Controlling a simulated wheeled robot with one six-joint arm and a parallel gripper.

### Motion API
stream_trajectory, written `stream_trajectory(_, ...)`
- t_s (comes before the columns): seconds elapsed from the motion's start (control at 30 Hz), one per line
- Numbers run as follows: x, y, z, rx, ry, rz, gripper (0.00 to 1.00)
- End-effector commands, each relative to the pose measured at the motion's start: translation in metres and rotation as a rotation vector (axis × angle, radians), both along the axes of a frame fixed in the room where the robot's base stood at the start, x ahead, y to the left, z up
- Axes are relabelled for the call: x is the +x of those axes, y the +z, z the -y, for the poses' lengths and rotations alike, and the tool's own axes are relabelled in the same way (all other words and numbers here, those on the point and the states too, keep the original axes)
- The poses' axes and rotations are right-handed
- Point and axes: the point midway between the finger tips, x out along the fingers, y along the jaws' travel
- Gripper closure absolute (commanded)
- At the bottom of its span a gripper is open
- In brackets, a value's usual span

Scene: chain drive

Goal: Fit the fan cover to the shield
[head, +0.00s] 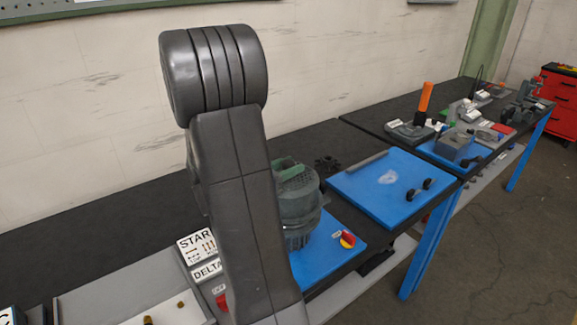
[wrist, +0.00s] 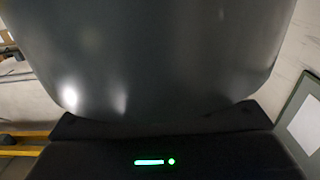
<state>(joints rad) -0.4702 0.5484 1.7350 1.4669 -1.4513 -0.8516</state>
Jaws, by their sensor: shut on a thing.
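The fan cover (wrist: 165,60) is a large, smooth dark grey shell that fills the upper and middle part of the wrist view. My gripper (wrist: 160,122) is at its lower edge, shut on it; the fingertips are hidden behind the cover. In the head view my arm hides the gripper and the cover. A grey-green motor (head: 299,212) with a green part on top stands upright on a blue mat, partly behind my arm. I cannot make out the shield separately on it.
A red and yellow switch (head: 347,239) sits beside the motor. A blue board (head: 375,190) with small black parts lies to the right, and a black star-shaped part (head: 327,164) behind it. STAR and DELTA signs (head: 197,245) stand left of my arm. The far bench holds several tools.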

Motion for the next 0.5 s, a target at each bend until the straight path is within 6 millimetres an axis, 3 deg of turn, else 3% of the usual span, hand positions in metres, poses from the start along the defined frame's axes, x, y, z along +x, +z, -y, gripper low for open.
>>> stream_trajectory(0.17, 0.0001, -0.0047, 0.0, 0.0, 0.0, 0.001, 1.0)
stream_trajectory(0.2, 0.0001, -0.0042, 0.0, 0.0, 0.0, 0.001, 0.64)
stream_trajectory(0.3, 0.0001, -0.0039, 0.0, 0.0, 0.0, 0.001, 0.44)
stream_trajectory(0.5, 0.0001, -0.0042, 0.0, -0.001, 0.0, 0.001, 0.42)
